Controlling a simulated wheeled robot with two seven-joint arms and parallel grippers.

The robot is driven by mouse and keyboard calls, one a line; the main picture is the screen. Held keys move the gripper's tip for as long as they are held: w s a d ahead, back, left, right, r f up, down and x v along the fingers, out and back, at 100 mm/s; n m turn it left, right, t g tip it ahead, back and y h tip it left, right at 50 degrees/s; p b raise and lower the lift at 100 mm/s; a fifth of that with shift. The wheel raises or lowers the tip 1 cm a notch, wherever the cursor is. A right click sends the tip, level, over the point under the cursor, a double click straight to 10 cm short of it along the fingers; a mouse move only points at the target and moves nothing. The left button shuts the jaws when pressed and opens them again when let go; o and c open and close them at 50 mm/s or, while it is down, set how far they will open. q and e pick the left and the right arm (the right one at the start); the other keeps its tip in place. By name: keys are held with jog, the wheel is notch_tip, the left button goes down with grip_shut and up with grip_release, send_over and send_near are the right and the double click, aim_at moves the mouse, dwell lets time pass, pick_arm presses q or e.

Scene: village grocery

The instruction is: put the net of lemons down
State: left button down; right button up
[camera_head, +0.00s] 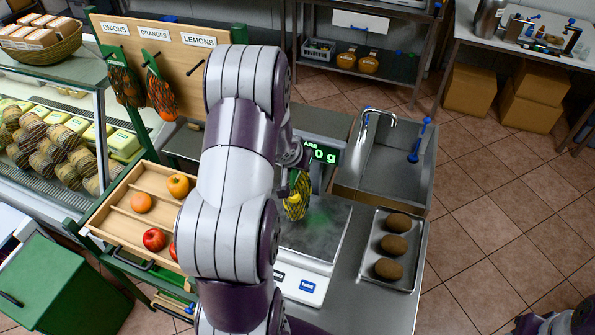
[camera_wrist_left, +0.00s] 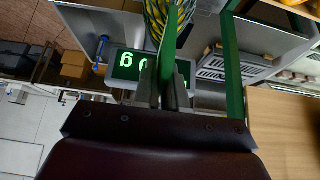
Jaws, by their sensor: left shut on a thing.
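The net of lemons (camera_head: 296,205), yellow in a dark mesh with a green top, hangs below my left gripper (camera_head: 298,172). It is over the back part of the scale's steel plate (camera_head: 322,238); I cannot tell whether its bottom touches. In the left wrist view the gripper's fingers (camera_wrist_left: 165,85) are shut on the green strap (camera_wrist_left: 171,45) of the net, and the yellow mesh (camera_wrist_left: 155,18) shows at the top edge. The scale display (camera_head: 325,154) shows a 0 and g, partly covered by my arm.
A tray with several brown round items (camera_head: 390,248) stands right of the scale, with a sink (camera_head: 385,165) behind. A wooden fruit crate (camera_head: 125,235) is at left. A board labelled onions, oranges, lemons (camera_head: 150,60) holds two nets; its lemons hook is empty.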

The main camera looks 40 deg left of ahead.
aim_at(298, 172)
pick_arm(q)
jog(key=shift+f+b, duration=0.7)
jog(key=shift+f, duration=1.2)
jog(key=shift+f, duration=0.1)
jog(key=c, duration=1.2)
grip_release()
jog(key=shift+d, duration=0.1)
